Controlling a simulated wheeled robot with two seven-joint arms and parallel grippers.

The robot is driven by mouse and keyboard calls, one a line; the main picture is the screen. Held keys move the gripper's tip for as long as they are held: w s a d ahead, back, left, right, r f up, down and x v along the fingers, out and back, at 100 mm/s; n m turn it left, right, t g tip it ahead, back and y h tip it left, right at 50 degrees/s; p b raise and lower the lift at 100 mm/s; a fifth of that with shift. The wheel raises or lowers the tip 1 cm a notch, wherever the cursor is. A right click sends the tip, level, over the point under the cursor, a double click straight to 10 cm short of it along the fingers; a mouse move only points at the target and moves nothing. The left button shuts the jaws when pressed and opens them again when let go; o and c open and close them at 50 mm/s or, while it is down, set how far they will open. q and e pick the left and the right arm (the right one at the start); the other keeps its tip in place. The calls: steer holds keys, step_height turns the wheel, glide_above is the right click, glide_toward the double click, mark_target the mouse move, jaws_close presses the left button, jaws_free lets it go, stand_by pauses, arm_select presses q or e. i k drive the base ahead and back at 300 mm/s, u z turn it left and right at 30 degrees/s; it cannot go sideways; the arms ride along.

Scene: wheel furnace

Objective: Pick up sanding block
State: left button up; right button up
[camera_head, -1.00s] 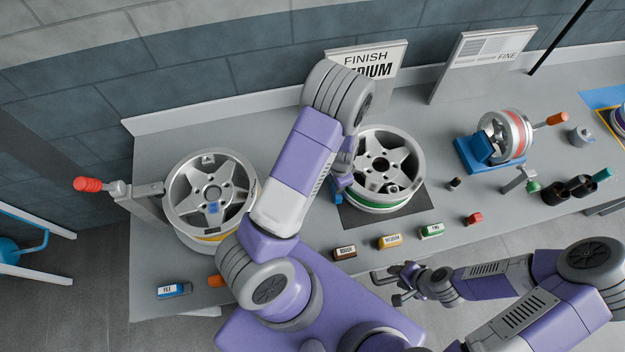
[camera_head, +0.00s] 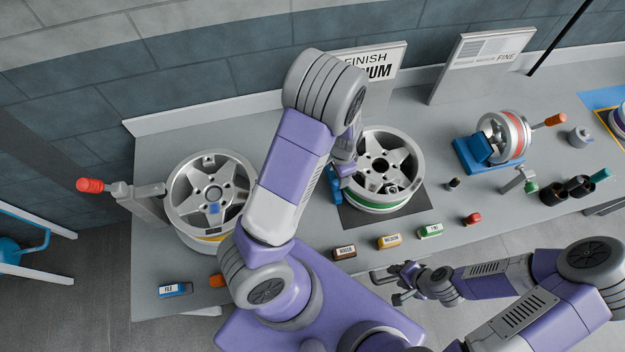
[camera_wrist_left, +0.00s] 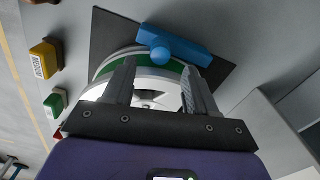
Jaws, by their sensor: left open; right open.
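Three labelled blocks lie in a row near the table's front edge: a brown one marked rough (camera_head: 345,252), a yellow one marked medium (camera_head: 389,241) and a green one marked fine (camera_head: 430,231). The yellow block (camera_wrist_left: 44,60) and green block (camera_wrist_left: 55,102) also show at the left of the left wrist view. My left gripper (camera_wrist_left: 158,78) is open and empty over the green-banded wheel (camera_head: 386,165), apart from the blocks; my arm partly hides it in the head view. My right gripper (camera_head: 397,284) is open and empty off the table's front edge.
The wheel rests on a dark mat with a blue piece (camera_wrist_left: 175,45) beside it. Another wheel (camera_head: 208,196) stands left, with a blue file block (camera_head: 175,290) in front. A red-banded wheel (camera_head: 507,137) on a blue stand (camera_head: 477,156) and dark cups (camera_head: 567,190) stand right.

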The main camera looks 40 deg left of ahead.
mark_target(345, 252)
steer(key=k, duration=1)
